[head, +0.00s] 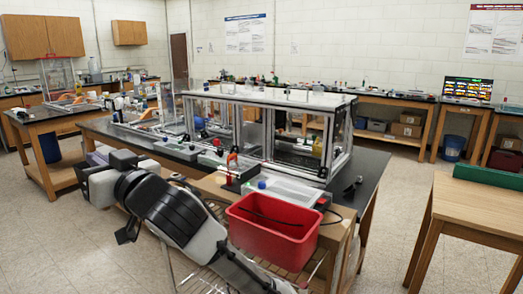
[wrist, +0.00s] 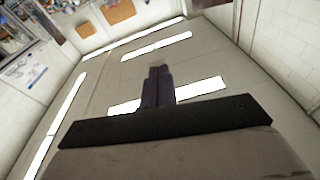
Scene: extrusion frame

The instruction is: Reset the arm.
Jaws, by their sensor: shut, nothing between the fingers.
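My gripper (wrist: 160,70) shows in the wrist view with its dark fingers together and nothing between them. It points up toward the ceiling, with light panels behind it. In the head view my arm (head: 170,210) is folded at the lower left, in front of the workbench. I cannot make out the fingers in the head view.
The extrusion frame (head: 335,135) stands on the dark-topped bench (head: 372,168). A red bin (head: 285,235) is close to the right of my arm. A wooden table (head: 480,210) stands at the right. Floor between the bench and that table is clear.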

